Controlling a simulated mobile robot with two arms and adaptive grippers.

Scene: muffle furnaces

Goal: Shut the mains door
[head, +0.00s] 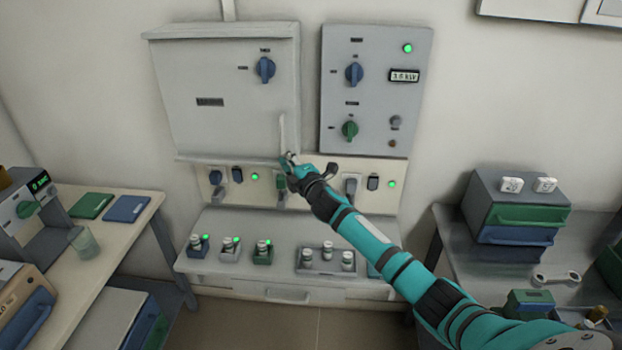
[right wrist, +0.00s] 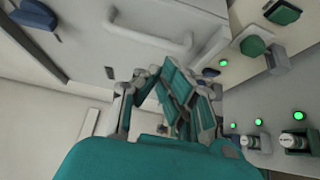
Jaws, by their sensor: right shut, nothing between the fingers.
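The mains door (head: 225,125) is the large grey panel of the left wall cabinet, with a blue rotary knob (head: 265,69) and a pale vertical handle (head: 283,132) near its right edge. It looks flush or nearly flush with the cabinet; I cannot tell if a narrow gap remains. My right gripper (head: 290,160) is shut and empty, just below the handle at the door's lower right corner. In the right wrist view the handle (right wrist: 150,37) lies beyond the fingers (right wrist: 165,75), clear of them. I cannot tell whether the fingertips touch the door. My left gripper is not in view.
A second panel (head: 376,90) with knobs and a display hangs to the right. Below are a switch strip (head: 326,178) with green lamps and a shelf (head: 270,222) with small devices. Side tables hold a beaker (head: 85,243) at left and drawer boxes (head: 518,205) at right.

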